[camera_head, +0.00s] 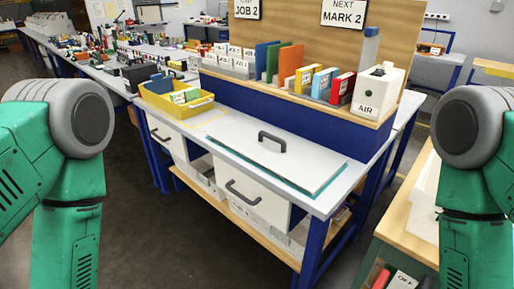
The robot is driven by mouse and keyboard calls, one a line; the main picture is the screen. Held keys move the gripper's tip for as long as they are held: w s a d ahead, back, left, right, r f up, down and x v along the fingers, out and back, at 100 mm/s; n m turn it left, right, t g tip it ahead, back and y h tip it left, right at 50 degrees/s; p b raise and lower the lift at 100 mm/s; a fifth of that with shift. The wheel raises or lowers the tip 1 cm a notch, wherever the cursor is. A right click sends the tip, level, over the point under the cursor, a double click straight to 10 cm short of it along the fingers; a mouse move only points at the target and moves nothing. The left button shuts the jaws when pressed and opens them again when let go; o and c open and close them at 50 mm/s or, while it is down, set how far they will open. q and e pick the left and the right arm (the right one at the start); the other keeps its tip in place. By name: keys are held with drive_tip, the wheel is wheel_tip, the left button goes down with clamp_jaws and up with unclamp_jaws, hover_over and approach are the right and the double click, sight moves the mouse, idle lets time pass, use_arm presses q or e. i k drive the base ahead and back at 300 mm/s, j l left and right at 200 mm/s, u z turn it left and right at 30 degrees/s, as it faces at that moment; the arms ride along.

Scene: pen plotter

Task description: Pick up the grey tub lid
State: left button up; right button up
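A flat pale grey panel (240,133) with a black bar handle (283,141) lies on the bench top in the middle of the view. A teal edge shows beneath its front right side. I cannot tell for certain whether this panel is the grey tub lid; no other clear lid shows. My green arms with grey joints stand at the left and right edges of the view, apart from the panel. Neither gripper shows.
A yellow tub (201,107) holding several packets stands on the bench left of the panel. Behind are a blue ledge (281,118) with coloured folders and a white AIR box (378,91). A wooden-topped table (396,232) with a white container stands at right.

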sight(307, 166)
drive_tip(key=z, duration=0.7)
drive_tip(key=j+z, duration=0.25)
drive_tip(key=z, duration=0.2)
drive_tip(key=j+z, duration=0.65)
drive_tip(key=z, duration=0.2)
drive_tip(key=j+z, duration=0.3)
drive_tip(key=z, duration=0.15)
drive_tip(key=k+j+z, duration=0.1)
drive_tip(key=j+z, duration=0.15)
drive_tip(key=z, duration=0.15)
